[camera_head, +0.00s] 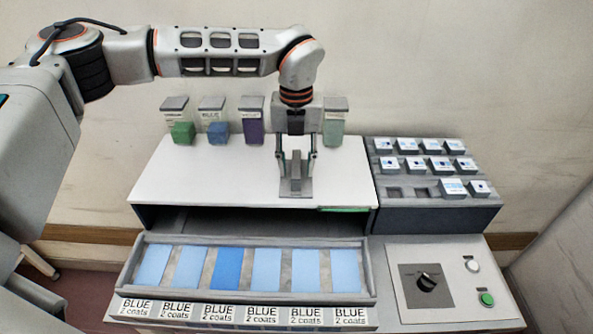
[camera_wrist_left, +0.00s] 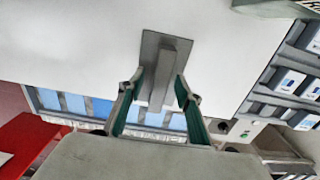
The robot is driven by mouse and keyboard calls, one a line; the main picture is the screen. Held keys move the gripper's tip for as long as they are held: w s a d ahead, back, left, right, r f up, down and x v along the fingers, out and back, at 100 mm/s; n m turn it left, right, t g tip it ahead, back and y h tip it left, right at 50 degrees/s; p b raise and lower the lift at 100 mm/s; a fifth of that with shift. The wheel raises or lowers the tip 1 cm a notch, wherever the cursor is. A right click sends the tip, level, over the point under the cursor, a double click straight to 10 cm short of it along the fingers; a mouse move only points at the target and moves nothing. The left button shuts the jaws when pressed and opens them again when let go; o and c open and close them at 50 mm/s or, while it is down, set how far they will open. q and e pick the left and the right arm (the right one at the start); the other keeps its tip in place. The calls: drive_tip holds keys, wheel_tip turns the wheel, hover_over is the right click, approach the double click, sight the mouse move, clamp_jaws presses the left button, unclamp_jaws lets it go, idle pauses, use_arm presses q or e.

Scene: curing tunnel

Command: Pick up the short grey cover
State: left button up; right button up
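The short grey cover (camera_head: 296,190) is a flat grey plate with an upright bar-shaped handle, lying on the white top of the tunnel housing near its front edge. In the left wrist view the cover (camera_wrist_left: 153,42) sits straight ahead, its bar between my fingers. My left gripper (camera_head: 297,168) points down over the cover. Its two green-padded fingers (camera_wrist_left: 160,92) are open, one on each side of the bar, with visible gaps to it in the head view. My right gripper is not in view.
Several labelled canisters (camera_head: 251,130) and coloured blocks (camera_head: 218,132) stand behind on the white top (camera_head: 180,175). A tray (camera_head: 371,270) of blue panels is in front. To the right are a rack (camera_head: 430,215) of labelled blocks and a panel (camera_head: 440,312) with a black knob and buttons.

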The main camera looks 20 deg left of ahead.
use_arm(q)
drive_tip(key=shift+f, duration=0.1)
clamp_jaws()
